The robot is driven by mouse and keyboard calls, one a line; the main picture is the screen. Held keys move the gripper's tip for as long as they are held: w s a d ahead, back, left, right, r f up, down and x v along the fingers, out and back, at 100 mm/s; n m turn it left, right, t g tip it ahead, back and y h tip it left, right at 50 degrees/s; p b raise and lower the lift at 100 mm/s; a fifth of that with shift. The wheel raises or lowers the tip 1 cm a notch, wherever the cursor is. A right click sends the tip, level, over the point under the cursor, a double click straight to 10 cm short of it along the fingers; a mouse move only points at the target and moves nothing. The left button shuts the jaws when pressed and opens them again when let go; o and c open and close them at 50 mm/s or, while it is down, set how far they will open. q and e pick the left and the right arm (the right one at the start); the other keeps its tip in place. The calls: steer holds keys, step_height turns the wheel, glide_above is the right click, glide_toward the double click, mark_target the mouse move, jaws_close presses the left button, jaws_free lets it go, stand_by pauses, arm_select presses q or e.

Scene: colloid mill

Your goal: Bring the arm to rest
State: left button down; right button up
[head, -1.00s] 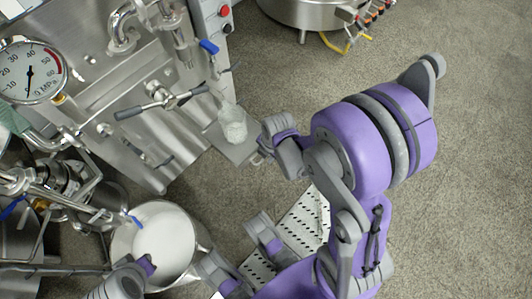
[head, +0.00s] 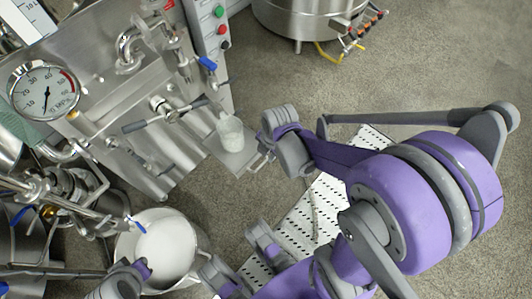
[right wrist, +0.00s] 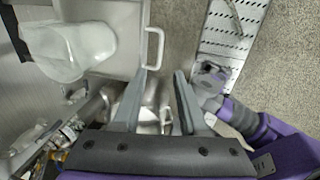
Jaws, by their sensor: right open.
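My right arm (head: 420,200), purple and grey, comes in from the right in the head view. Its wrist end (head: 285,145) is beside a metal tray (head: 232,162) on the machine's front. In the right wrist view my right gripper (right wrist: 158,100) has its two grey fingers apart, with nothing held between them. The tray's handle (right wrist: 157,48) lies just beyond the fingertips. A clear beaker with whitish contents (head: 230,132) stands on the tray; it also shows in the right wrist view (right wrist: 72,45). I cannot make out my left gripper.
A steel machine with a pressure gauge (head: 44,91) and valve handles fills the left. A pot of white liquid (head: 165,245) stands below it. A perforated white panel (head: 300,225) lies under my arm. A round steel vessel (head: 305,15) is at the top. Grey floor is clear at right.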

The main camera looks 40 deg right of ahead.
stand_by(0.5)
steer(key=s+a+r+m+t, duration=0.1)
steer(key=s+a+r+m, duration=0.3)
steer(key=m, duration=0.6)
steer(key=s+a+r+m+t, duration=0.2)
steer(key=a+r+m, duration=0.3)
steer(key=m, duration=0.5)
arm_select(q)
step_height(320, 180, up, 20)
steer(key=w+p, duration=0.2)
steer(key=p, duration=1.5)
steer(key=shift+f+t, duration=0.25)
steer(key=shift+t, duration=0.15)
arm_select(e)
step_height(320, 180, up, 19)
steer(key=w, duration=0.2)
steer(key=shift+d, duration=0.35)
